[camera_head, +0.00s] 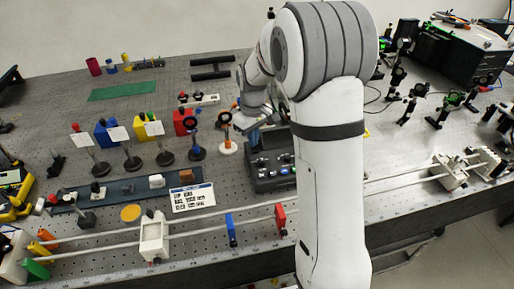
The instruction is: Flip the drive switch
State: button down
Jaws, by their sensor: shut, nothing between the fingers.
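A dark control box (273,184) sits on the bench just left of my arm. Small knobs or switches show on its top and front, but they are too small for me to tell which one is the drive switch. My gripper (254,131) hangs at the back left of the box, near its rear edge. It is shut and empty. I cannot tell whether the fingertips touch the box. My arm hides what lies behind and to the right of the box.
Post-mounted optics with white cards (117,134) and ring mounts (227,131) stand close to the left of the gripper. A printed white card (193,197) lies in front. Long rails run along the front edge. A black instrument (462,50) stands at the back right.

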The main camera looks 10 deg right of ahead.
jog(key=shift+r+p, duration=2.4)
jog(key=shift+r, duration=1)
jog(key=shift+r, duration=0.1)
jog(key=s+r+m+t, duration=0.1)
jog(key=s+r+m, duration=0.2)
jog(key=s, duration=1)
jog(key=s+r+m+t, duration=0.2)
jog(key=s+r, duration=0.3)
jog(key=s, duration=0.8)
jog(key=shift+d+r+m, duration=0.15)
jog(key=shift+d+m, duration=0.3)
jog(key=shift+m, duration=0.05)
